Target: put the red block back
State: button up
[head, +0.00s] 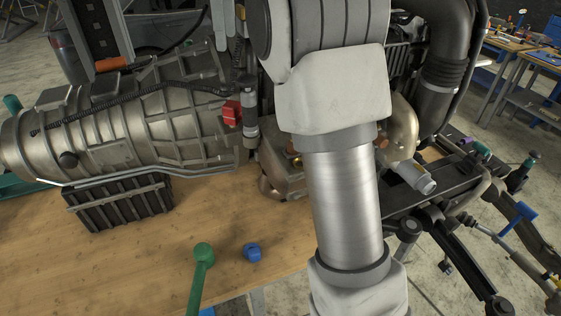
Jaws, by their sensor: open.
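The red block (231,112) is small and sits at the right end of the large ribbed metal gearbox housing (125,125), close beside a small grey cylinder (250,112). I cannot tell whether it is fixed there or only resting. My own arm stands large in front of the middle of the head view and hides part of the engine behind it. My gripper does not show in this view, so its place relative to the red block cannot be seen.
The wooden table top (130,270) is mostly clear in front. A green-handled tool (202,262) and a small blue part (252,252) lie on it. A dark finned box (120,203) stands under the housing. Dark frame arms and hoses (455,240) crowd the right.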

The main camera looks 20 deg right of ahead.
jog(key=s+f+n+t, duration=0.2)
jog(key=s+f+n, duration=0.3)
jog(key=s+n, duration=0.6)
jog(key=s+f+n+t, duration=0.2)
jog(key=s+f+n, duration=0.3)
jog(key=s+n, duration=0.5)
jog(key=s+f+n+b, duration=0.1)
jog(key=s+f+b, duration=0.2)
jog(key=f, duration=0.4)
jog(key=s+f+n+b, duration=0.1)
jog(key=s+f+b, duration=0.2)
jog(key=f, duration=0.4)
jog(key=shift+n+t+b, duration=0.3)
jog(key=shift+t+b, duration=0.1)
jog(key=shift+b, duration=0.2)
jog(key=shift+s+a, duration=0.1)
